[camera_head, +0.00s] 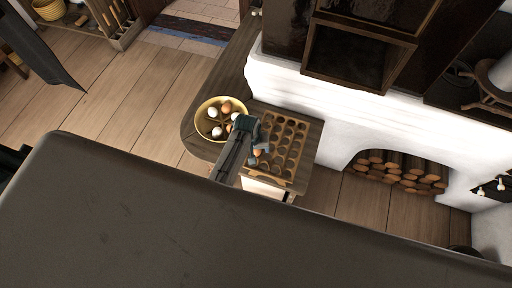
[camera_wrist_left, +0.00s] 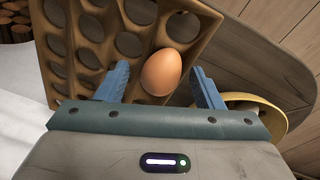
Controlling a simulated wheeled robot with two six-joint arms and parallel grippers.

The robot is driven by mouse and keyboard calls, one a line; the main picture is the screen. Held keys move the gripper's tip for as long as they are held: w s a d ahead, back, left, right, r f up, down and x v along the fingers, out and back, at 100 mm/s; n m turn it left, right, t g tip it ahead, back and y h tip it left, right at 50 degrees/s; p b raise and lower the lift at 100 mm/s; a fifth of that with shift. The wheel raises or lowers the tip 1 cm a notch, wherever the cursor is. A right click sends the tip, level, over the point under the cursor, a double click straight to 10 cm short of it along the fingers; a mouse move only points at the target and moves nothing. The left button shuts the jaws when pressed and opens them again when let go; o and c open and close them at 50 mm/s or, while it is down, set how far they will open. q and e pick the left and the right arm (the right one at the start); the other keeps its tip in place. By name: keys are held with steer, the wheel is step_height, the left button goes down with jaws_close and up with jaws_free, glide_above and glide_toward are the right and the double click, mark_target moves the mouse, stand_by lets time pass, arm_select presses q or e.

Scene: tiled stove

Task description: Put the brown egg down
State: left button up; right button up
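The brown egg (camera_wrist_left: 161,72) sits at the edge of the wooden egg tray (camera_wrist_left: 68,48), seemingly in one of its hollows. It shows between the two fingers of my left gripper (camera_wrist_left: 160,86), with a gap on both sides. The left gripper is open. In the head view my left gripper (camera_head: 262,143) is over the left side of the egg tray (camera_head: 284,172), and the brown egg (camera_head: 257,153) is partly hidden by it. My right gripper is not in view.
A yellow bowl (camera_head: 199,122) with white and brown eggs stands left of the tray on the wooden counter (camera_head: 313,148); its rim shows in the wrist view (camera_wrist_left: 272,108). The white stove wall (camera_head: 300,88) rises behind. The tray's other visible hollows look empty.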

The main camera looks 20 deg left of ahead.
arm_select(q)
step_height(320, 180, up, 12)
steer(key=s+a, duration=0.1)
steer(key=shift+s+r, duration=0.2)
steer(key=shift+s, duration=0.1)
stand_by(0.3)
steer(key=shift+a, duration=0.2)
